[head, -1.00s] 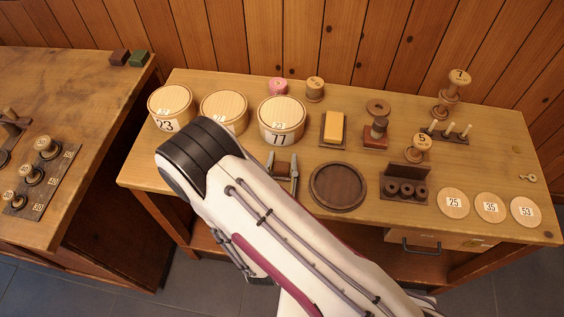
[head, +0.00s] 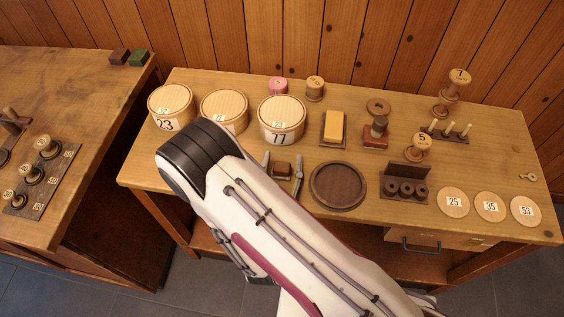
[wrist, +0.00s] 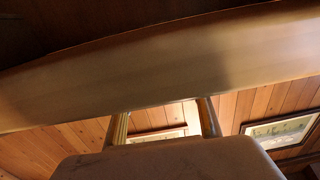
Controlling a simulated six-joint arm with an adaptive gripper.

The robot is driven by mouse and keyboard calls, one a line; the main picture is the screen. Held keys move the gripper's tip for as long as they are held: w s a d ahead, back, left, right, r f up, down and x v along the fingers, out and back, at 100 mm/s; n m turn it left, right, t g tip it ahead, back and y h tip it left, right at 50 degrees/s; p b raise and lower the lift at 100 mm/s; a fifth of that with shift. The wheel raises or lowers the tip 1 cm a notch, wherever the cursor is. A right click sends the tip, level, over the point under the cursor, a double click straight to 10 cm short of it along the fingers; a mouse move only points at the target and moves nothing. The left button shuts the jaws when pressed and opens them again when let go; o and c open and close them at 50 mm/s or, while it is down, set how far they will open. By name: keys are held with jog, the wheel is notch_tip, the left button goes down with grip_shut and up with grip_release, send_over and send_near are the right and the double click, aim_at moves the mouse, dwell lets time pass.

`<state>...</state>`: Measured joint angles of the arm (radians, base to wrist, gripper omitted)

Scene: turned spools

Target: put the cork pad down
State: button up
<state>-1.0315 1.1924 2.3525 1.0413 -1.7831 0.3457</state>
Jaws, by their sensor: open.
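My gripper (head: 282,170) is open low over the front middle of the table, left of the dark round tray. A small brown block (head: 282,167), which seems to be the cork pad, lies between its two fingers, with a gap on each side. Whether it rests fully on the table is hard to tell. In the wrist view the two fingers (wrist: 165,122) show apart; a blurred pale surface at the bottom and a broad tan band above cannot be identified for sure.
The dark round tray (head: 338,203) is close on the right. Round lidded boxes, including the one marked 77 (head: 282,134), stand behind. A yellow block (head: 334,126) sits on a dark base. Further right are a spool rack (head: 404,196) and numbered discs (head: 453,218).

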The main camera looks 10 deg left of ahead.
aim_at(280, 172)
jog(key=shift+s, duration=0.15)
jog(key=shift+s+f, duration=0.1)
jog(key=shift+s, duration=3.65)
jog(key=shift+c, duration=0.6)
